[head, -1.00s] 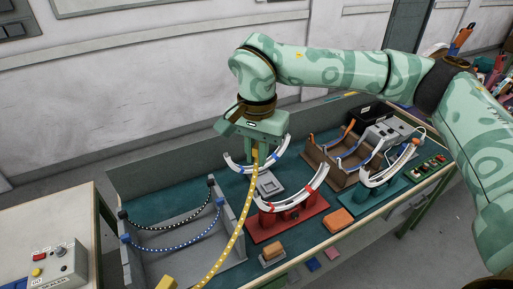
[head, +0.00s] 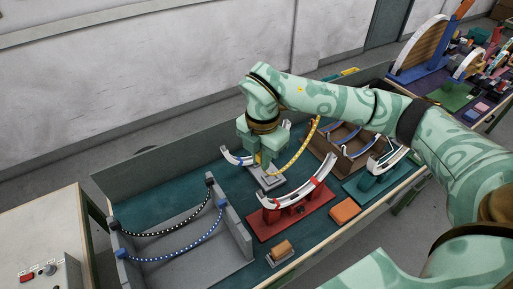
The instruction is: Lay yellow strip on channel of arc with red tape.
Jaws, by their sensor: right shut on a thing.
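My right gripper (head: 263,157) points down over the back of the bench and is shut on one end of the yellow strip. The yellow strip (head: 301,152) is long, thin and dotted. It sags from the gripper and curves up to the right to a far end near my forearm. The arc with red tape (head: 293,207) is a white curved channel on a red base, in front of and to the right of the gripper. No strip lies in its channel. The strip hangs behind it, apart from it as far as I can tell. My left gripper is out of view.
A blue-taped arc (head: 235,158) on a grey base is partly hidden by the gripper. Another arc (head: 388,163) on a green base stands right. A grey rack (head: 225,255) holds black and blue strips. A brown crate (head: 345,168), an orange block (head: 345,211) and a small stand (head: 280,251) are nearby.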

